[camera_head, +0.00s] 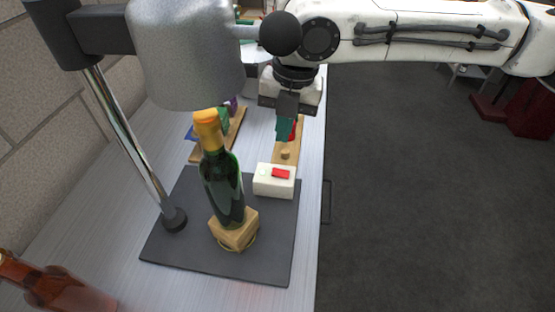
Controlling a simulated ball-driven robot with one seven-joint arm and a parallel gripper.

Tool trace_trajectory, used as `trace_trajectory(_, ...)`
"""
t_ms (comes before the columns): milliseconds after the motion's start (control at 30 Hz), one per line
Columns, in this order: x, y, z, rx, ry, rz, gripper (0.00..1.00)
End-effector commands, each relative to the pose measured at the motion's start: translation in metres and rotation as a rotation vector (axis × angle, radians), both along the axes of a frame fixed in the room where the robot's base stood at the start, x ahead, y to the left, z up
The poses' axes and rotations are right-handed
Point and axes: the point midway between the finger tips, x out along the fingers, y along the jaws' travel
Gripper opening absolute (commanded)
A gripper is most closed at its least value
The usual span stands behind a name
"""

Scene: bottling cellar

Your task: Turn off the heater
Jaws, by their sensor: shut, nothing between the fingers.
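The heater appears to be the grey, rounded hood (188,50) on a chrome post (130,145), at the upper left. The post stands on a dark base plate (180,250). A white switch box (262,188) sits on the far right part of the plate. A green bottle (222,185) with a yellow-orange top stands under the hood in a wooden block (235,232). My gripper (288,112) is shut and empty, pointing down above and beyond the switch box, apart from it.
Wooden boards (285,156) with coloured pieces lie beyond the plate, one partly behind my gripper. A reddish bottle (55,285) lies at the lower left. A brick wall (40,150) bounds the bench on the left; open floor (430,200) lies right.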

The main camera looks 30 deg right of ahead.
Motion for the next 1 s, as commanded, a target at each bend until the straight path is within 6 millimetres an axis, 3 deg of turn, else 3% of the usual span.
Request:
trace_trajectory(200,0.003,0.004,-0.044,-0.001,0.002,-0.001,0.0)
trace_trajectory(500,0.006,0.008,-0.085,0.0,0.0,0.0,0.0)
trace_trajectory(1000,0.007,0.009,-0.093,-0.001,-0.001,0.0,0.0)
